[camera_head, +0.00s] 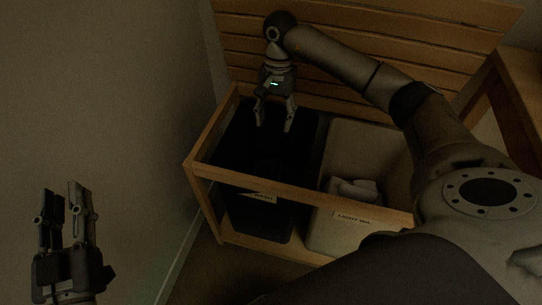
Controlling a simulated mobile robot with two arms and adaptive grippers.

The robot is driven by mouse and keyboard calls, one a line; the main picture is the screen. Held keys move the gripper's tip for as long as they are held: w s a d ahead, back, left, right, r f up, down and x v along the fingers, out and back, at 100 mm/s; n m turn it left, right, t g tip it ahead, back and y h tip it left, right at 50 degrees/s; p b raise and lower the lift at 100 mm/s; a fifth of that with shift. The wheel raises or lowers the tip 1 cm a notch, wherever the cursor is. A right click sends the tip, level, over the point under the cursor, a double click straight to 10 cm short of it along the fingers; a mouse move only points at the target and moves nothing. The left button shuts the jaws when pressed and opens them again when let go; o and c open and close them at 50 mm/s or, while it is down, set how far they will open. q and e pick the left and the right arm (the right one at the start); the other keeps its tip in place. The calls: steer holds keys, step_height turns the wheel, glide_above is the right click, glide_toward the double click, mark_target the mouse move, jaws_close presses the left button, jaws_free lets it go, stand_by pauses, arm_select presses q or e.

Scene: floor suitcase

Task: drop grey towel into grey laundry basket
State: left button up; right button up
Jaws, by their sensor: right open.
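The grey laundry basket looks like the dark, almost black bin (300,172) on the left side of a wooden frame; a pale label is on its front. My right gripper (274,122) is open and empty above this bin, fingers pointing down. A faint dark shape is inside the bin, too dim to tell whether it is the grey towel. A pale, crumpled cloth (354,190) lies in the light bin (345,232) to the right. My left gripper (64,192) is at the lower left with fingers pointing up, away from the bins; no object shows in it.
The wooden frame (300,191) has a rail across the front of both bins and a slatted back (385,40). A plain wall (110,80) is on the left. A wooden piece of furniture (518,100) stands at the right. My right arm covers part of the light bin.

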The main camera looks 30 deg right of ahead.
step_height(320, 180, up, 6)
steer(key=shift+w+d, duration=0.3)
steer(key=shift+d, duration=0.05)
steer(key=shift+r, duration=0.1)
